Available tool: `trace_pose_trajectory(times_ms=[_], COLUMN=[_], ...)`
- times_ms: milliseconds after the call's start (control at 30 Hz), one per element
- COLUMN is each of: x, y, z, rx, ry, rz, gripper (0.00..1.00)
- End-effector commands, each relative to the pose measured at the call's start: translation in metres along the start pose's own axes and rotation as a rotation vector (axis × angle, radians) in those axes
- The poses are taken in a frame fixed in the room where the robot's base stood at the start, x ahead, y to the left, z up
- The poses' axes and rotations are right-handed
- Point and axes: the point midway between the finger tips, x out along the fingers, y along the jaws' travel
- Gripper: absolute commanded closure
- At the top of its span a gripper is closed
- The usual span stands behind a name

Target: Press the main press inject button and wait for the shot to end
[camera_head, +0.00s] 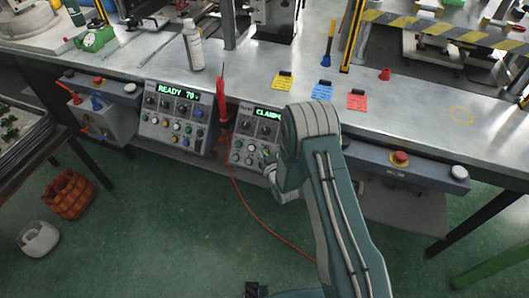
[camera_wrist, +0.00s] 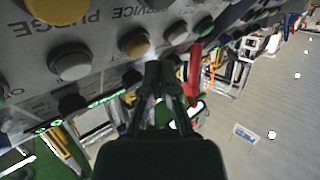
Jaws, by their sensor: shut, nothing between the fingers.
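The right control panel (camera_head: 241,150) stands at the front of the metal bench, its green display reading "CLAMP" with the rest hidden behind my arm. My gripper (camera_head: 266,162) is at this panel's lower buttons, partly hidden by my wrist. In the wrist view, my gripper (camera_wrist: 162,70) is shut and empty, its dark tips close to the panel face beside a yellow button (camera_wrist: 134,42). I cannot tell whether they touch it. "PURGE" and "SERVICE" labels show there. A pale button (camera_wrist: 71,60) sits further left. I cannot read which button is inject.
A left panel (camera_head: 174,118) reads "READY 70". A red tool (camera_head: 223,103) stands between the panels, its red cable running down to the floor. A red emergency stop (camera_head: 400,158) is on the bench front at right.

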Motion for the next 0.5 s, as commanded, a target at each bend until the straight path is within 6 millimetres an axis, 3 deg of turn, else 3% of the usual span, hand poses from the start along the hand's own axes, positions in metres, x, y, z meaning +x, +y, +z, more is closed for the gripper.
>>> trace_pose_trajectory(times_ms=[500], x=[0.0041], y=[0.0041], z=[0.0026], rx=[0.0], ry=[0.0], rz=[0.0], gripper=[1.0])
